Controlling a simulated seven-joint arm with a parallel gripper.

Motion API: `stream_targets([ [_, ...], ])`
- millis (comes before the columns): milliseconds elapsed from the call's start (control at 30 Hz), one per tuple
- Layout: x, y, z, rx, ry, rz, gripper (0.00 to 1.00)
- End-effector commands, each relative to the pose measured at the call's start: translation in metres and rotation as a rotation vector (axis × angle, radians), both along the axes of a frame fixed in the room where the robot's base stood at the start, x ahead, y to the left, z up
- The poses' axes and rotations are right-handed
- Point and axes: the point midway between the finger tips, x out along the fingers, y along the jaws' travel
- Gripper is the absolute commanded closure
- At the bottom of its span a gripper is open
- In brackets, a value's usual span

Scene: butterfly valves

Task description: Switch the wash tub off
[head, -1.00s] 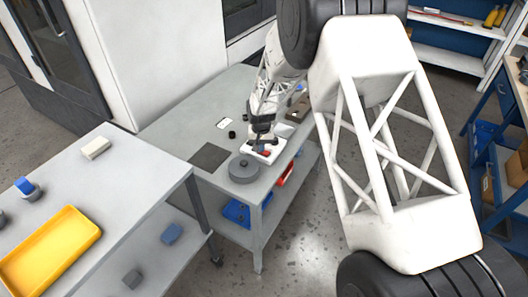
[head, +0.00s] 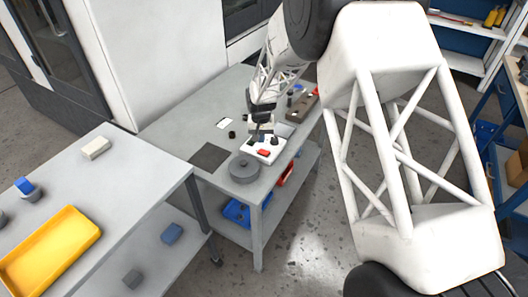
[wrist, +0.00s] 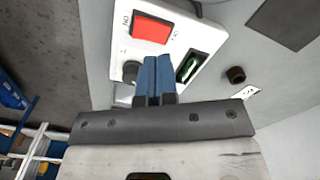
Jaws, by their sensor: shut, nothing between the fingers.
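A white control panel (wrist: 185,28) lies on the grey table, and it also shows in the head view (head: 260,158). It bears a red rocker switch (wrist: 152,28) with small lettering beside it, a black knob (wrist: 130,71) and a dark slot with a green part (wrist: 188,66). The red switch also shows in the head view (head: 263,152). I cannot read which way it is set. My gripper (wrist: 153,62) has blue fingers pressed together, empty, over the panel near the red switch; contact cannot be told. A round grey lidded tub (head: 244,171) stands in front of the panel.
A dark mat (head: 209,156), a small black cylinder (head: 231,134) and a white card (head: 223,123) lie left of the panel. A brown block (head: 301,108) is behind it. A yellow tray (head: 50,250) sits on the nearer left table.

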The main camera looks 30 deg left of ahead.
Motion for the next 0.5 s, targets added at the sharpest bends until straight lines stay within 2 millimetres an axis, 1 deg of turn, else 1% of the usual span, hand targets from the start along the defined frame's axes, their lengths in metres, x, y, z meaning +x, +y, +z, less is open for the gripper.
stream_targets([
  [300, 0.0, 0.0, 0.017, 0.0, 0.0, 0.0, 1.0],
  [500, 0.0, 0.0, 0.02, 0.0, 0.0, 0.0, 1.0],
])
